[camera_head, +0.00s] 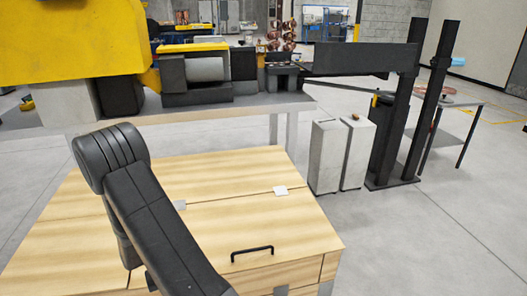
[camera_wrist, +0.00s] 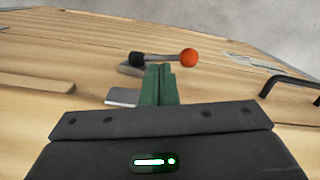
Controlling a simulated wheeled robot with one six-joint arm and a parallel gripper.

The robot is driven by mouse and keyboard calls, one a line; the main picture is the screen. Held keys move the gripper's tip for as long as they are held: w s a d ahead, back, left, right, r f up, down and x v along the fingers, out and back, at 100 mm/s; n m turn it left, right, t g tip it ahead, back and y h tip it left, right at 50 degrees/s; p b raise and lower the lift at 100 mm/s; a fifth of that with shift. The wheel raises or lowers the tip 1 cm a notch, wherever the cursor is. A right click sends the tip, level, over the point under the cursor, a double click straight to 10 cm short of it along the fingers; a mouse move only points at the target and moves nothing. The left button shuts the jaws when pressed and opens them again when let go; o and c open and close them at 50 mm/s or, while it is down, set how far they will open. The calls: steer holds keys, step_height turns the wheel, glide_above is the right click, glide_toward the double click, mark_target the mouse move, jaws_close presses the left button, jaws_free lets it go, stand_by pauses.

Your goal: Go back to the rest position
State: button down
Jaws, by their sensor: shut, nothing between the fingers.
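My gripper (camera_wrist: 158,84) shows in the wrist view as green fingers in front of a dark housing. The fingers are together, with nothing between them. It points over a light wooden surface. In the head view my dark arm reaches over the wooden cabinet (camera_head: 235,222), and my gripper is hidden there. Just beyond the fingertips in the wrist view is a short rod with an orange ball (camera_wrist: 189,57) at one end and a black end at the other. I cannot tell whether the fingers touch it.
A black handle (camera_head: 252,252) sits on the cabinet top. Behind the cabinet stands a bench with a yellow machine (camera_head: 75,45). Two pale bins (camera_head: 327,156) and dark posts (camera_head: 440,90) stand to the right. The floor at the right front is clear.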

steer(key=w+d+g+y+b, duration=0.1)
steer(key=d+y+b, duration=0.3)
steer(key=d+b, duration=0.2)
steer(key=shift+w+d+f+y, duration=0.2)
steer(key=shift+w+d+y, duration=0.05)
steer(key=shift+w+y, duration=0.05)
stand_by(0.4)
steer(key=shift+d+r, duration=0.1)
steer(key=shift+r, duration=0.05)
stand_by(0.4)
